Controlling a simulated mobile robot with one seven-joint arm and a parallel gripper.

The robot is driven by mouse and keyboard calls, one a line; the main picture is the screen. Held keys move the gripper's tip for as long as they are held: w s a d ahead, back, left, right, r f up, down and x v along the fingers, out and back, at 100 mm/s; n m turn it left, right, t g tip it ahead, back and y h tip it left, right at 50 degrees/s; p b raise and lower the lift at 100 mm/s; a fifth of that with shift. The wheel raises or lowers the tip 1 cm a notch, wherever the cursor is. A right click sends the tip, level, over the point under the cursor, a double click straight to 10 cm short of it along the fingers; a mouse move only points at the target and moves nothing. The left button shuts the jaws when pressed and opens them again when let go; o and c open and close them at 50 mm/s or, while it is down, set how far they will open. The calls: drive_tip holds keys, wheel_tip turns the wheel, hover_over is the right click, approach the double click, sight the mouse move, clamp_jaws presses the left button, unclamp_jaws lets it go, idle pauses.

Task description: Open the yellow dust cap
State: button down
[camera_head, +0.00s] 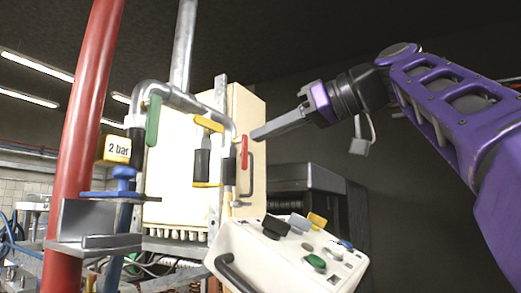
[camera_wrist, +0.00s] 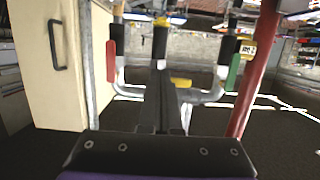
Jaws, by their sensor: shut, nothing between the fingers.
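A yellow cap-like piece (camera_head: 208,124) sits on top of a black fitting (camera_head: 202,160) hanging on the bent grey pipe. A second yellow piece (camera_head: 207,185) is at the bottom of that fitting. I cannot tell for sure which of them is the dust cap. In the wrist view a yellow piece (camera_wrist: 160,22) shows just above my fingertips, and another yellow piece (camera_wrist: 181,82) shows lower, partly hidden behind my fingers. My gripper (camera_head: 256,134) is shut and empty, its fingertips pointing left near the red handle, to the right of the yellow pieces. No contact with them is visible.
A red handle (camera_head: 245,152) and a green handle (camera_head: 153,121) flank the fitting. A cream cabinet (camera_head: 248,112) stands behind. A tilted white control box (camera_head: 285,256) with buttons is below. A thick red pipe (camera_head: 86,120) rises at the left.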

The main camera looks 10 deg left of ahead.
hover_over(207, 185)
drive_tip(key=d, duration=0.4)
drive_tip(key=f, duration=0.3)
drive_tip(key=shift+s+a, duration=0.15)
drive_tip(key=shift+s, duration=0.25)
drive_tip(key=shift+s+d+f, duration=0.1)
drive_tip(key=shift+d+f, duration=0.1)
drive_tip(key=shift+f, duration=0.35)
drive_tip(key=shift+f+b, duration=0.4)
drive_tip(key=shift+f, duration=0.6)
drive_tip(key=shift+f, duration=0.1)
drive_tip(key=shift+f+t+y+b, duration=0.2)
drive_tip(key=shift+t+y+b, duration=0.1)
drive_tip(key=shift+b, duration=0.55)
drive_tip(key=shift+f+y+b, duration=0.4)
drive_tip(key=shift+f+b, duration=0.05)
drive_tip(key=shift+b, duration=0.75)
drive_tip(key=shift+d+f+b, duration=0.1)
drive_tip(key=shift+f+b, duration=0.7)
drive_tip(key=shift+b, duration=0.4)
drive_tip(key=shift+a+f+b, duration=0.15)
drive_tip(key=shift+f+b, duration=0.45)
drive_tip(key=shift+a+f+b, duration=0.15)
drive_tip(key=shift+f+b, duration=0.4)
drive_tip(key=shift+b, duration=0.05)
